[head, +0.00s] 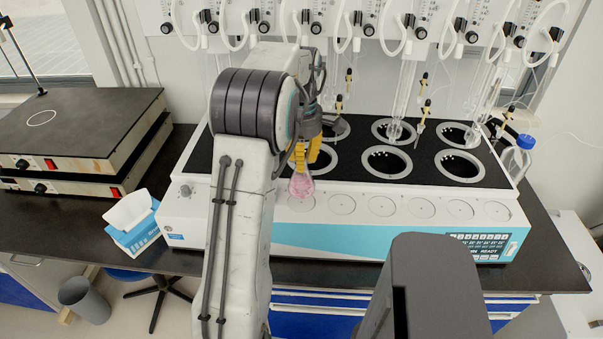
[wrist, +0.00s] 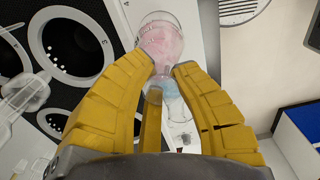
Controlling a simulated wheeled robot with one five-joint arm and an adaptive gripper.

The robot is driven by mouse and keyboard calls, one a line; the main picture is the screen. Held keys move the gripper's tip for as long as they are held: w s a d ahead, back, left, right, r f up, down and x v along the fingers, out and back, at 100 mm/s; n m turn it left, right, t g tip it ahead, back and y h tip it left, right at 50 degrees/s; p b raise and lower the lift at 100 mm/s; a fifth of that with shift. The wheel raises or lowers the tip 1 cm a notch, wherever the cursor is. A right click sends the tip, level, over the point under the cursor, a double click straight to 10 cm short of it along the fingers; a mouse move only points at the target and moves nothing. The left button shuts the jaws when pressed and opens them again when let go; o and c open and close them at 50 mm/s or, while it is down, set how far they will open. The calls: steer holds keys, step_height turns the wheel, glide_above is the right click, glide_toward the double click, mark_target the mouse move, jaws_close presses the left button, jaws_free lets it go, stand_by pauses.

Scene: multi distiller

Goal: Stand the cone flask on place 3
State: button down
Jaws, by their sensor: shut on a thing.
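The cone flask (head: 301,185), clear with pink contents, is held by my gripper (head: 308,155) in front of the distiller's top. In the wrist view the flask (wrist: 161,40) shows between the yellow finger tips (wrist: 165,68), above the white front ledge. The fingers are closed on it. The distiller (head: 330,228) has a white front ledge with several round marked places (head: 381,206) in a row. The flask overlaps the left part of this row in the head view. I cannot read which circle is place 3. My arm hides the row's left end.
Several ringed wells (head: 387,162) fill the distiller's black top, with glass tubes (head: 402,95) hanging above. A tissue box (head: 133,224) stands on the dark bench to the left, near stacked hotplates (head: 75,135). A blue-capped bottle (head: 520,150) is at the right.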

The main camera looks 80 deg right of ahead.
mark_target(302, 174)
steer(key=shift+f, duration=2.25)
steer(key=shift+f, duration=0.1)
steer(key=c, duration=1.1)
jaws_free()
